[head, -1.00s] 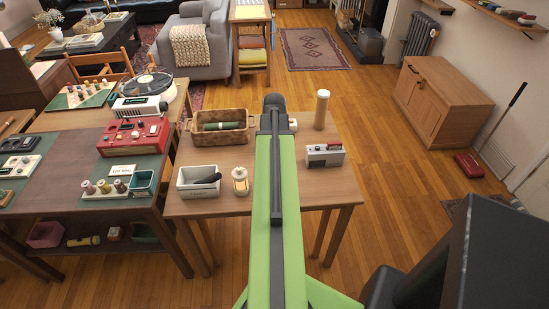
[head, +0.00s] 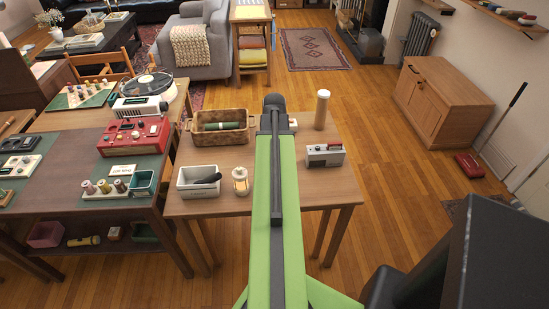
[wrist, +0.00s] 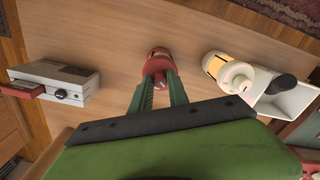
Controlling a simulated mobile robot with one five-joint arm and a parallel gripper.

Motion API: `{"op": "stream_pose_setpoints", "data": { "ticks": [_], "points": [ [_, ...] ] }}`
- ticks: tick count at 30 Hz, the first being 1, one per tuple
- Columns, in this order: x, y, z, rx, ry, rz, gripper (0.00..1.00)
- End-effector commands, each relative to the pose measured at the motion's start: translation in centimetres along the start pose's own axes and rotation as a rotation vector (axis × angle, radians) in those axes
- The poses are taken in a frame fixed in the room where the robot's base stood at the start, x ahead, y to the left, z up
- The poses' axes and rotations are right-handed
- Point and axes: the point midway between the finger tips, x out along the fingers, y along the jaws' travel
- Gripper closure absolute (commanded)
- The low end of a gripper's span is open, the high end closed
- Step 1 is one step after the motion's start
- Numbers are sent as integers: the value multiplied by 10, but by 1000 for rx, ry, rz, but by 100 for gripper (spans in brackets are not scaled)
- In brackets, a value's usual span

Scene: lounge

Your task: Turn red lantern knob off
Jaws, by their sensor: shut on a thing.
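The red lantern (wrist: 160,53) stands on the wooden table in the wrist view, ahead of my gripper (wrist: 160,82). My gripper's two green fingers are closed in on the red knob on the lantern's near side, and their tips hide part of it. The knob's exact angle is hard to see. In the head view my arm covers the lantern and the gripper's tips.
A cream lantern (head: 240,181) and a white bin (head: 191,190) stand left of my arm on the table (head: 262,207). A grey-white device (head: 325,160) with a red part is on the right.

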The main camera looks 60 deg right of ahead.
Motion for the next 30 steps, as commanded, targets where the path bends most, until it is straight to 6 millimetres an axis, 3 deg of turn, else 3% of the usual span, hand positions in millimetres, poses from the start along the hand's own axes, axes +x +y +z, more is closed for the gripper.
{"op": "stream_pose_setpoints", "data": {
  "ticks": [23,24,28,30],
  "points": [
    [0,0,0,-63,0,-1,100],
    [0,0,0,-63,0,-1,74],
    [0,0,0,-63,0,-1,57],
    [0,0,0,-62,0,-1,57]
  ]
}}
